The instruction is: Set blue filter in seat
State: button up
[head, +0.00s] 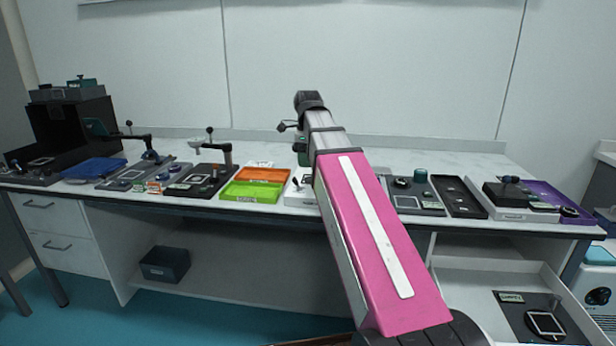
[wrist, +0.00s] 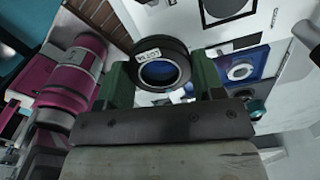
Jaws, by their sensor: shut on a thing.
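In the wrist view, my gripper (wrist: 160,84) is shut on the blue filter (wrist: 160,72), a round black mount with blue glass and a small white printed label. The green fingers press on its left and right sides. A blue plate with a pale ring (wrist: 243,70) lies beyond it to the right; I cannot tell whether this is the seat. In the head view, my arm reaches over the table's middle and hides most of the gripper and the filter.
The long white table (head: 270,150) carries an orange tray (head: 262,174), a green tray (head: 252,191), a blue tray (head: 94,168) and a purple tray (head: 549,190). Black lever fixtures (head: 213,153) stand left of centre. An open drawer (head: 470,283) sticks out below right.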

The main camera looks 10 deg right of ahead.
jog(key=w+d+f, duration=0.1)
jog(key=w+f, duration=0.1)
jog(key=w, duration=0.1)
jog(key=w+d+f, duration=0.1)
jog(key=w, duration=0.2)
jog(key=w+d+f, duration=0.1)
jog(key=w+f, duration=0.1)
jog(key=w, duration=0.1)
jog(key=shift+d+f, duration=0.2)
jog(key=shift+f, duration=2.15)
jog(key=shift+f, duration=0.2)
jog(key=shift+f, duration=0.2)
